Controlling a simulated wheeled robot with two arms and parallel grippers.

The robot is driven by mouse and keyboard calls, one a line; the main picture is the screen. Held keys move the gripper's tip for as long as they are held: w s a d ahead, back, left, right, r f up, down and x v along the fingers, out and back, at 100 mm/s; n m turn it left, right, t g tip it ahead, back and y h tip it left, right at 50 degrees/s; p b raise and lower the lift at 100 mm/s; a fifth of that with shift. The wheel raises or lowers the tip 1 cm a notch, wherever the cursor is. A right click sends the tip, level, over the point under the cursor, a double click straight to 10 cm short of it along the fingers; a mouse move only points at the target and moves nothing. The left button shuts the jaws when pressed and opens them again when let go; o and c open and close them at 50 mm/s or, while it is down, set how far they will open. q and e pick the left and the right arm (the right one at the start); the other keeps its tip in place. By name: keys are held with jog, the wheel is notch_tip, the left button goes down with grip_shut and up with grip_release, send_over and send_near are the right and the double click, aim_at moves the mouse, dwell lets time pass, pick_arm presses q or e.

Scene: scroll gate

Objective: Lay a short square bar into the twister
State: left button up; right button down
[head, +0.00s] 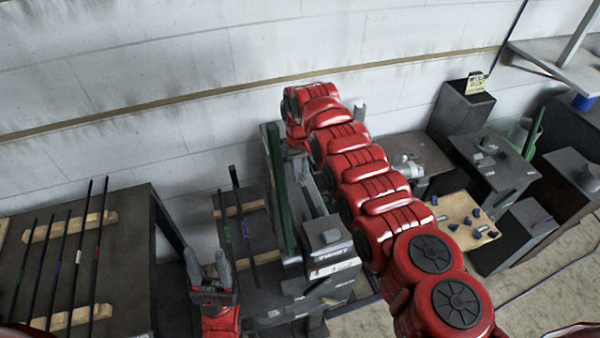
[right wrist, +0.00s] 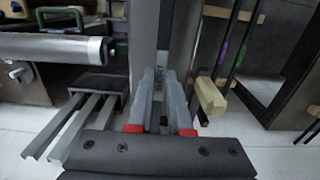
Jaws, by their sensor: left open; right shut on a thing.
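The twister (head: 330,262) is a dark grey machine with a "TWIST" label near the centre of the head view. My left gripper (head: 208,270) is open and empty, fingers up, to the left of the twister. My right arm reaches over the twister toward the wall, and its gripper is hidden in the head view. In the right wrist view my right gripper (right wrist: 161,102) is shut on a narrow grey piece, apparently the short square bar. Little of it shows between the fingers. Grey uprights stand just beyond the fingertips.
Several long bars (head: 97,240) lie on wooden supports on the left table. A smaller stand (head: 255,235) holds two dark bars. Grey square beams (right wrist: 75,125) and a metal cylinder (right wrist: 55,47) are left of my right gripper. A wooden board (head: 462,222) with small blue pieces lies right.

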jog(key=shift+f, duration=0.1)
jog(key=c, duration=0.8)
grip_release()
jog(key=shift+o, duration=0.2)
jog(key=shift+r+b, duration=0.45)
jog(key=shift+r, duration=0.1)
notch_tip(320, 180, up, 16)
jog(key=p, duration=0.4)
jog(key=shift+r, duration=0.2)
